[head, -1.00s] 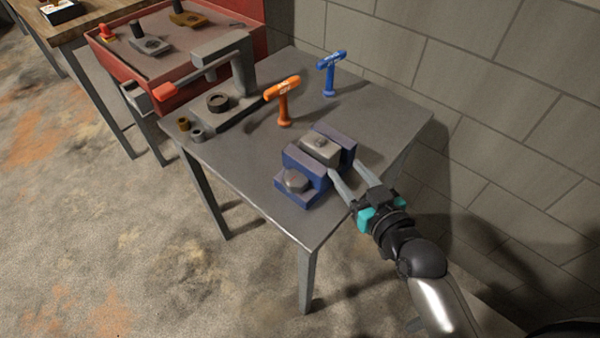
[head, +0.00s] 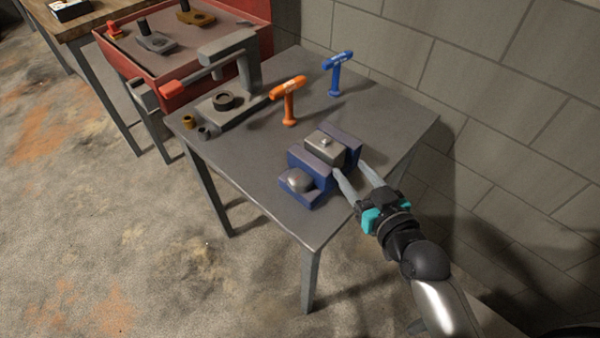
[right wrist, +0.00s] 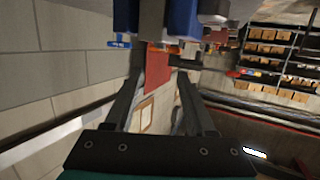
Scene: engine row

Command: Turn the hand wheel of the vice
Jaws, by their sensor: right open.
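The blue vice (head: 313,197) stands near the front right corner of the grey table (head: 240,165). A grey block (head: 322,151) sits between its jaws. Its hand wheel (head: 298,180), a rounded grey knob, is at the vice's front left end. My right gripper (head: 352,168) is open and empty at the vice's right side, with its fingertips close to the jaws. I cannot tell whether they touch it. In the right wrist view a blue part, seemingly the vice (right wrist: 183,20), shows beyond the fingers; the hand wheel is not clear there. My left gripper is not in view.
An orange hammer-shaped tool (head: 289,100) and a blue one (head: 337,75) stand behind the vice. A grey press (head: 235,105) and small cylinders (head: 203,133) are at the table's left. A red tray (head: 150,85) lies beyond. A block wall (head: 480,100) runs behind.

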